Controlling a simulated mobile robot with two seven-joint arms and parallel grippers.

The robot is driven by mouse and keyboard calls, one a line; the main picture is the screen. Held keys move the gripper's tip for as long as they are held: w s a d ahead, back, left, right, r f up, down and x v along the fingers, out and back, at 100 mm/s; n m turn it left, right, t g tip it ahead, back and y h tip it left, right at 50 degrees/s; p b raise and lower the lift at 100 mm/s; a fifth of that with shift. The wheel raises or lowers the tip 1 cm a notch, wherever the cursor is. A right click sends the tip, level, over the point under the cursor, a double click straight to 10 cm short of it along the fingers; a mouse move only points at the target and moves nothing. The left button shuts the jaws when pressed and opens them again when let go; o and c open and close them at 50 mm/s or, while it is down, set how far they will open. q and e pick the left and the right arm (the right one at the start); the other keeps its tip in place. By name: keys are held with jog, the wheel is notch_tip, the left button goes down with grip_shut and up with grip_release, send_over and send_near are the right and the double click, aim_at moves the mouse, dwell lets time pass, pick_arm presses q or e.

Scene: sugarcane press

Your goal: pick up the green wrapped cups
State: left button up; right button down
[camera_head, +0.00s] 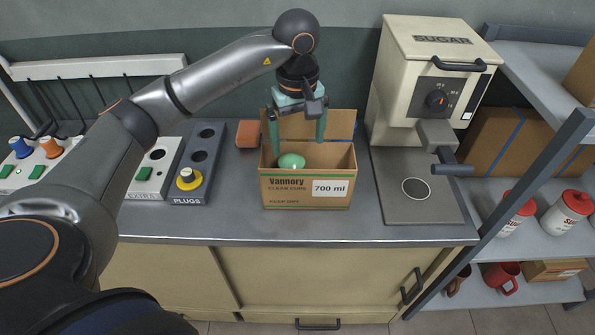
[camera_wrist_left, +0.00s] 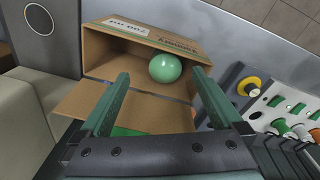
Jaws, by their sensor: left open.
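The green wrapped cups (camera_head: 291,161) show as a rounded green top inside an open cardboard box (camera_head: 305,193) marked "Vannory clear cups 700 ml". The box stands on the grey counter. In the left wrist view the green cups (camera_wrist_left: 165,68) lie inside the box, beyond my fingertips. My left gripper (camera_head: 298,145) is open, pointing down over the box, with its fingers apart above and around the cups' area, not closed on them. The lower part of the cups is hidden by the box front. My right gripper is not in view.
The sugar machine (camera_head: 430,75) stands right of the box. A plugs panel (camera_head: 197,160) with a yellow knob and an orange-brown block (camera_head: 248,134) are to the left. The box's raised flap (camera_head: 335,124) is behind the gripper. Shelves with red-lidded containers (camera_head: 566,210) are at right.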

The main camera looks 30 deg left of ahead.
aim_at(290, 158)
pick_arm(q)
jog(key=shift+w+a+y, duration=0.2)
jog(key=shift+a+y, duration=0.2)
jog(key=shift+a, duration=0.65)
jog(key=f, duration=0.5)
jog(key=shift+w+a+f, duration=0.15)
jog(key=shift+a+f, duration=0.05)
jog(key=shift+f, duration=0.05)
jog(key=shift+w+f+p, duration=0.15)
jog(key=shift+f+p, duration=0.2)
jog(key=shift+f, duration=1.15)
jog(key=shift+w+f+p, duration=0.15)
jog(key=shift+f+p, duration=0.2)
jog(key=shift+f, duration=1.1)
jog(key=shift+r, duration=0.1)
jog(key=c, duration=1.4)
